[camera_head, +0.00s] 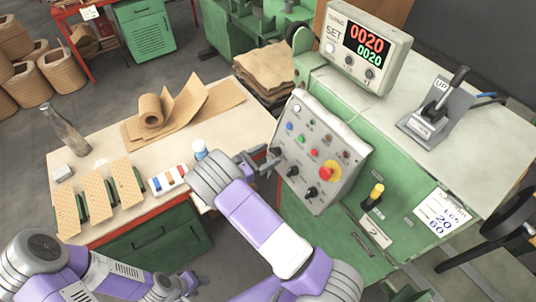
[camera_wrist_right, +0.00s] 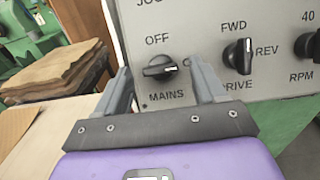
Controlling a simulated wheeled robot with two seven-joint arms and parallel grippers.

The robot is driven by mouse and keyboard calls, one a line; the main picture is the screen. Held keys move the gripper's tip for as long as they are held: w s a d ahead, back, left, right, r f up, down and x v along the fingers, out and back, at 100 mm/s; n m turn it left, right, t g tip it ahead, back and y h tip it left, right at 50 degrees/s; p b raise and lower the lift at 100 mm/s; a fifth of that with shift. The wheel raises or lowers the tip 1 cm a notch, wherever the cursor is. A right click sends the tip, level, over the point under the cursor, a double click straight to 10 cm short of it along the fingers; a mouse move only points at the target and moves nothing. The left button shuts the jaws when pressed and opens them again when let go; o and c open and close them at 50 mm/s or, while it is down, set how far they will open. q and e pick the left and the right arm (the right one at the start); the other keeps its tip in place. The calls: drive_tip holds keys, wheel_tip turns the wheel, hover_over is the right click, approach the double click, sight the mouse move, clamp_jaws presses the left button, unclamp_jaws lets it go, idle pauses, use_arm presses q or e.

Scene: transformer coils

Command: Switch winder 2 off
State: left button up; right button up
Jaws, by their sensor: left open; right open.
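The green winder carries a plate reading 2 (camera_head: 374,232) and a sloped grey control panel (camera_head: 345,165) with buttons, a red knob on yellow and a row of black knobs. My right gripper (camera_head: 262,159) is at the panel's left edge. In the right wrist view its open fingers (camera_wrist_right: 164,82) stand on either side of the black MAINS knob (camera_wrist_right: 160,67), whose bar lies roughly level. OFF is printed above it. Contact cannot be told. My left gripper (camera_head: 178,288) is low at the bottom edge, away from the panel, partly out of sight.
A counter box (camera_head: 358,45) showing 0020 twice and a lever block (camera_head: 437,115) sit on the winder top. The DRIVE knob (camera_wrist_right: 237,55) is right of MAINS. The left bench holds a paper roll (camera_head: 152,110) and a bottle (camera_head: 65,130).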

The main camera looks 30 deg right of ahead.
drive_tip(key=shift+d, duration=0.4)
drive_tip(key=c, duration=1.1)
drive_tip(key=shift+o, duration=0.2)
drive_tip(key=shift+s+r+n+t+y+p, duration=0.15)
drive_tip(key=shift+n+t+p, duration=0.4)
drive_tip(key=shift+n+p, duration=0.5)
drive_tip(key=shift+w+r+n+t+y+p, duration=0.15)
drive_tip(key=shift+n+t+p, duration=0.5)
drive_tip(key=shift+n, duration=0.6)
drive_tip(key=n+p, duration=0.1)
drive_tip(key=n, duration=0.1)
drive_tip(key=n+t+y+p, duration=0.1)
drive_tip(key=n+p, duration=0.1)
drive_tip(key=n+t+p, duration=0.1)
drive_tip(key=n, duration=0.1)
drive_tip(key=shift+s+n+y+p, duration=0.25)
drive_tip(key=shift+n+y+p, duration=0.05)
drive_tip(key=shift+n, duration=0.1)
drive_tip(key=n+y+p, duration=0.1)
drive_tip(key=n+p, duration=0.1)
drive_tip(key=n, duration=0.1)
drive_tip(key=n+t+y+p, duration=0.1)
drive_tip(key=n+p, duration=0.1)
drive_tip(key=n, duration=0.1)
drive_tip(key=shift+s+d, duration=0.1)
drive_tip(key=shift+n+y+p, duration=0.7)
drive_tip(key=shift+n+p, duration=0.7)
drive_tip(key=shift+n, duration=0.4)
